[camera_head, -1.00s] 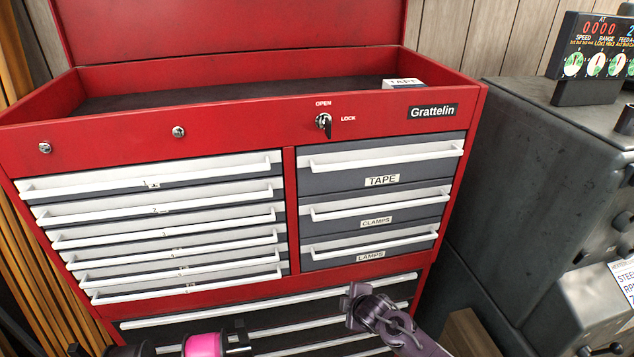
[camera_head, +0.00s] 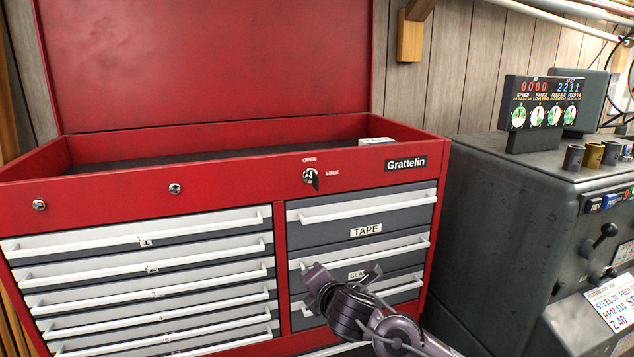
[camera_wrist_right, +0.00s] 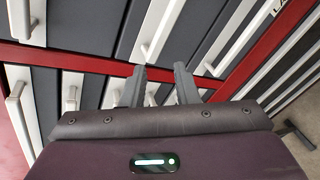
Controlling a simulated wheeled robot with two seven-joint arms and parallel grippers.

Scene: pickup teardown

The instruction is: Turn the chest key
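The chest key (camera_head: 312,178) sits in the lock on the red tool chest's (camera_head: 230,164) upper front panel. OPEN is printed above the lock and LOCK to its right. The key's dark grip hangs tilted down to the right. My right gripper (camera_head: 316,275) is in front of the right-hand drawers, below the key and not touching it. In the right wrist view the right gripper's two fingers (camera_wrist_right: 160,78) are apart with nothing between them, and drawer fronts lie beyond. The key does not show in that view. My left gripper is not in view.
The chest lid (camera_head: 205,60) stands open. White drawer handles (camera_head: 367,211) stick out below the key. A grey machine (camera_head: 500,230) with a display (camera_head: 543,103) stands close on the right. A white box (camera_head: 375,142) is inside the chest top.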

